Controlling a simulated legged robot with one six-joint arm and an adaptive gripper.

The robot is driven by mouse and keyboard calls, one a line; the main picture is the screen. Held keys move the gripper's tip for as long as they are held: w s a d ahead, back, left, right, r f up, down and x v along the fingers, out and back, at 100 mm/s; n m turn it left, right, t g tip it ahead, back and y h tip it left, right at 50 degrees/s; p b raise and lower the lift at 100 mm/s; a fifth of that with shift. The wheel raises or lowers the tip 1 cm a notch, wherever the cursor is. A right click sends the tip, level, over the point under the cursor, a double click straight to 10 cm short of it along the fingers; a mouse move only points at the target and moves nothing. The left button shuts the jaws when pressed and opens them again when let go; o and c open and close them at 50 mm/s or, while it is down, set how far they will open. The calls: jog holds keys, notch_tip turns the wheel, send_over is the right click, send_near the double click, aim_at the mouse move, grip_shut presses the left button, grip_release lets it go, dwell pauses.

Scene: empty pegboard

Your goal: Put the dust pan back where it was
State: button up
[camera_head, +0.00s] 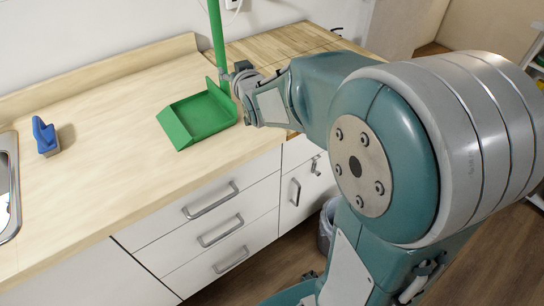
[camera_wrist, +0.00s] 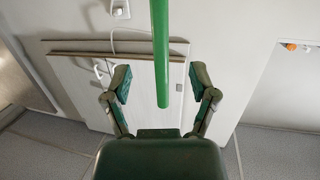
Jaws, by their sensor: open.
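The green dust pan (camera_head: 200,115) sits on the light wooden countertop, near its front edge, with its tall green handle (camera_head: 216,35) standing upright. My gripper (camera_head: 236,78) is at the lower part of the handle, just above the pan's back right corner. In the wrist view, my gripper (camera_wrist: 161,84) is open, with one finger on each side of the handle (camera_wrist: 160,45). A gap shows between the handle and both fingers. The pan itself cannot be made out in the wrist view.
A blue-handled brush (camera_head: 45,136) stands on the countertop (camera_head: 100,105) at the left, beside a metal sink (camera_head: 9,185). White drawers with handles are below the counter. A bin (camera_head: 327,225) stands on the floor. A darker wooden surface (camera_head: 275,45) is behind my gripper.

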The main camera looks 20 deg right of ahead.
jog(key=s+a+f+g, duration=0.1)
jog(key=s+g, duration=0.4)
jog(key=s, duration=1)
jog(key=s+a+f+g, duration=0.2)
jog(key=s+g, duration=0.3)
jog(key=s, duration=1.1)
jog(key=shift+a+f+g, duration=0.2)
jog(key=shift+f+g, duration=0.1)
jog(key=shift+f, duration=0.05)
